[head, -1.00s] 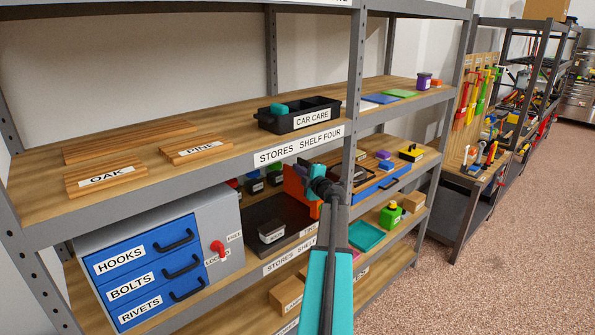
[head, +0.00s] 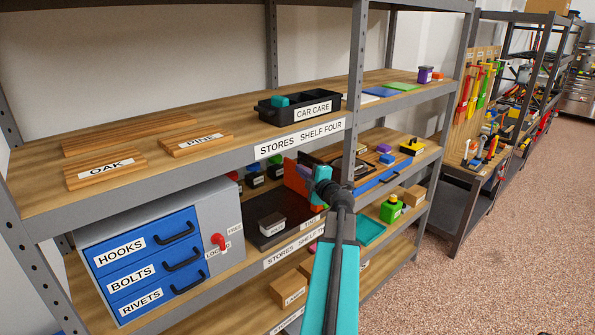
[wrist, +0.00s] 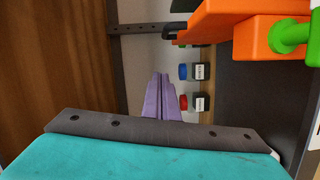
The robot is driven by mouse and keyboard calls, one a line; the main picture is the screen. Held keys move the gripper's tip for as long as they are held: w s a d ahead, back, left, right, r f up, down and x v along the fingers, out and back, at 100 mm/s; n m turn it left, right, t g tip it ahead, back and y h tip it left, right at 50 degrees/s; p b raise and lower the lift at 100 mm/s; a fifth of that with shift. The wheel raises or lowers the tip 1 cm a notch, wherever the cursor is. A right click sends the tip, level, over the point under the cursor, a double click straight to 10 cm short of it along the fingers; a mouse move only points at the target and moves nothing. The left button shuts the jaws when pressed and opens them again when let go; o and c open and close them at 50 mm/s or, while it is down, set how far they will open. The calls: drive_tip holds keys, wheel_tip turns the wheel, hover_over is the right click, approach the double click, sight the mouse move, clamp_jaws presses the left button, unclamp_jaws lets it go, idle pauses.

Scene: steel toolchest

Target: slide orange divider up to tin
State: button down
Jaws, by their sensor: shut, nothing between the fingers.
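The orange divider (head: 296,180) stands upright on the dark tray (head: 250,208) on the middle shelf, partly hidden behind my arm. In the wrist view the orange divider (wrist: 225,18) is at the upper right, with an orange block and green knob (wrist: 288,36). My gripper (wrist: 162,78) has purple fingers, shut and empty, apart from the divider and to its left in that view. In the head view its fingers are not clear. A small labelled dark container (head: 271,224), possibly the tin, sits on the tray left of the divider; its label is hard to read.
Several small jars (head: 254,180) stand behind the tray; some show in the wrist view (wrist: 200,72). A grey cabinet with blue drawers (head: 150,262) stands left of the tray. The shelf above (head: 220,170) and a post (head: 357,70) bound the space.

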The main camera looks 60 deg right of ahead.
drive_tip(key=shift+b+v, duration=0.3)
drive_tip(key=shift+v, duration=1.05)
